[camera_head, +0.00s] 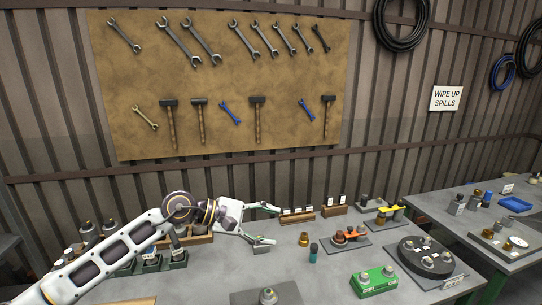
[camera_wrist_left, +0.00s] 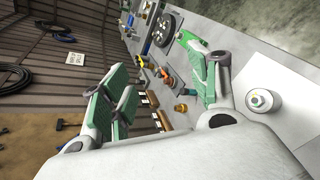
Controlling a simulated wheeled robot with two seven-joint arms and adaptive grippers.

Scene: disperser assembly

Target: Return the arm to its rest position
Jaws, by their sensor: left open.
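My left arm comes in from the left in the head view. Its gripper (camera_head: 268,225) is open and empty, held above the grey table (camera_head: 215,272), with its fingers pointing right. In the left wrist view the two green-padded fingers of the left gripper (camera_wrist_left: 165,95) stand wide apart with nothing between them. A small brass part (camera_head: 303,239) and a dark bottle with a teal body (camera_head: 314,252) stand on the table to the right of the fingertips, apart from them. My right gripper is not in either view.
Wooden racks (camera_head: 297,216) stand behind the gripper. A green block (camera_head: 374,281), a round black fixture (camera_head: 428,257) and a plate with orange part (camera_head: 349,238) lie to the right. A grey plate with a metal part (camera_head: 267,296) is at the front. Holders stand under my arm.

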